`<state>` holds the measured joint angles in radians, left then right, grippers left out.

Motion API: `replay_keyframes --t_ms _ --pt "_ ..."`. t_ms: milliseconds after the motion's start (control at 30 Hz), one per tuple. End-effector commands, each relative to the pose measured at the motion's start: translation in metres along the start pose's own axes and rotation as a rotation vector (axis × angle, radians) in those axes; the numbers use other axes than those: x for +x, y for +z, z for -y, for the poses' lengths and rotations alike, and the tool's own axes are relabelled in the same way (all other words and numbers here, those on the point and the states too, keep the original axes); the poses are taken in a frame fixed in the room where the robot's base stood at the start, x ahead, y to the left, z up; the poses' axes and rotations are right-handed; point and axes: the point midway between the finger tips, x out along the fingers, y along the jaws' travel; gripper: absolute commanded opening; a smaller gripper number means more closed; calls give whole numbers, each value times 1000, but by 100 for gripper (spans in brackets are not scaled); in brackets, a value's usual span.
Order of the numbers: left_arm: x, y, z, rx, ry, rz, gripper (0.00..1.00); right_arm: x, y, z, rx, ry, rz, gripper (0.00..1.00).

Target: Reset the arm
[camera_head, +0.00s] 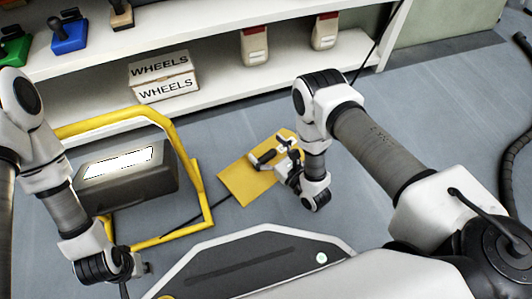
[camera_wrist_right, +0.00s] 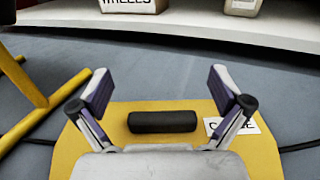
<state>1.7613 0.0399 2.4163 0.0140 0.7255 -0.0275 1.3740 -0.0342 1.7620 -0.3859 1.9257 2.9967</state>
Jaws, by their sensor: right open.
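My right arm reaches in from the right in the head view. My right gripper (camera_head: 283,160) is above a yellow panel (camera_head: 237,186) on the floor. The right wrist view shows this gripper (camera_wrist_right: 160,88) open, its two fingers wide apart with nothing between the tips. Below them, the panel (camera_wrist_right: 70,158) carries a black bar-shaped handle (camera_wrist_right: 162,122) and a white label (camera_wrist_right: 243,127), partly hidden by a finger. My left arm hangs down at the left. My left gripper (camera_head: 143,268) is mostly hidden by its wrist, so its jaws cannot be made out.
A yellow tubular frame (camera_head: 205,200) with a dark box (camera_head: 125,180) stands beside my left arm. White shelves (camera_head: 220,80) at the back hold boxes labelled WHEELS (camera_head: 163,78), red-and-beige containers (camera_head: 254,46) and coloured items. A dark hose (camera_head: 508,165) lies at right.

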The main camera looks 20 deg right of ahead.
Motion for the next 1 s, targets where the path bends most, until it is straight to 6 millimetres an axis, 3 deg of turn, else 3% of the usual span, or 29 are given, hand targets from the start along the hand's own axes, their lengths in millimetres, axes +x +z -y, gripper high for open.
replay_keyframes --t_ms 200,633,767,900,1000 --pt "0 0 0 0 0 0 23 0 47 0 0 1 2 100" --pt "-7 0 0 0 0 0 23 1 67 0 -2 0 6 100" --pt "-43 -2 0 0 0 2 23 10 119 8 -15 -7 34 100" --pt "-99 -3 0 0 1 9 23 6 188 20 -27 -47 -15 100" --pt "-136 -1 0 0 2 20 23 -12 208 29 -231 -72 -212 100"
